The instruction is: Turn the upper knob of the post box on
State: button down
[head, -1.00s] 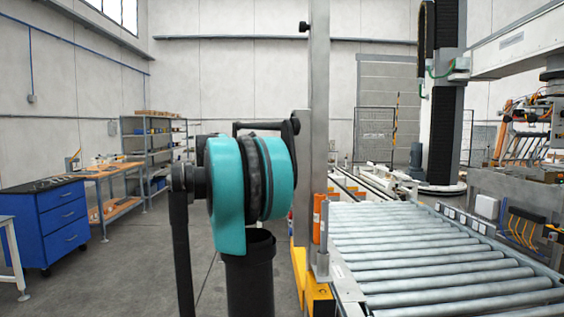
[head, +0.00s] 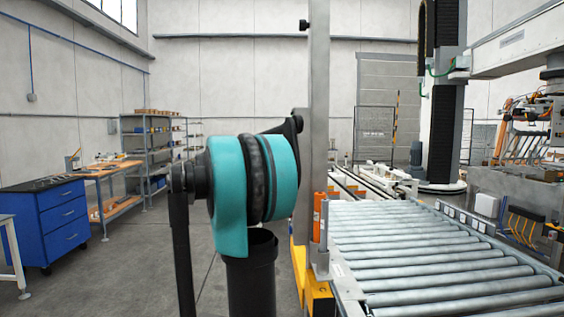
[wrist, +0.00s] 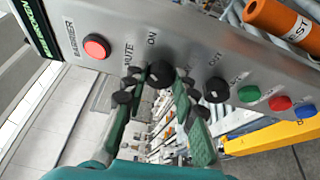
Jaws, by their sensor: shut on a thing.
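In the wrist view the post box (wrist: 245,50) is a grey panel that runs slantwise across the picture. Its upper knob (wrist: 160,73), round and black, sits by the "ON" and "MUTE" lettering. My gripper (wrist: 160,84) has its green-and-black fingers on both sides of this knob and is shut on it. The knob's exact pointing is hard to read. A second black knob (wrist: 216,90) lies to the right, outside the fingers. In the head view my arm hides my gripper and the panel's face.
The panel also bears a red round button (wrist: 97,46) and small green, red and blue buttons. An orange cylinder (wrist: 284,22) is near its edge. In the head view a roller conveyor (head: 440,262) fills the right, and a blue drawer cabinet (head: 45,222) stands left.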

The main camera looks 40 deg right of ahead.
dwell(0.3)
jog(key=c, duration=1.2)
grip_release()
jog(key=w+a, duration=0.1)
jog(key=a, duration=1.1)
jog(key=shift+w, duration=0.4)
jog(key=shift+f, duration=0.1)
